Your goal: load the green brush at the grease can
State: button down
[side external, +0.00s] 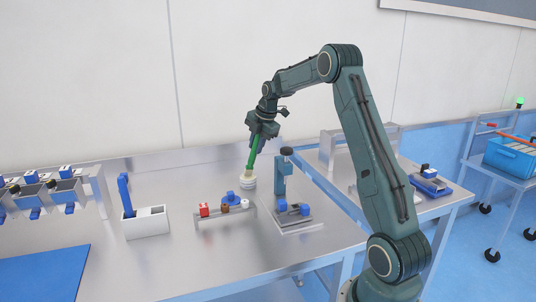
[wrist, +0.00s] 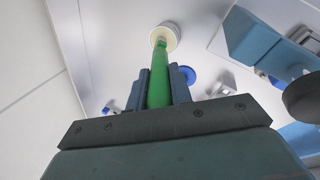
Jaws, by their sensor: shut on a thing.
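My gripper (side external: 260,138) is shut on the green brush (side external: 253,152), which hangs down from the jaws, slightly tilted. The green handle also shows between the fingers in the wrist view (wrist: 159,80). A pale round can (side external: 248,184), apparently the grease can, stands on the bench directly below. The brush's tan lower end meets the can's top in the side view. In the wrist view the tip overlaps the can's pale round face (wrist: 167,34). How deep the bristles sit, and whether they carry grease, I cannot tell.
A white holder (side external: 146,222) with a blue-handled brush (side external: 124,190) stands to the left. A low rail (side external: 226,218) with small coloured parts lies in front of the can. A blue-grey press (side external: 281,180) stands close right. Bare bench lies between holder and rail.

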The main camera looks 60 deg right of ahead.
jog(key=shift+r, duration=3.4)
jog(key=shift+a, duration=0.15)
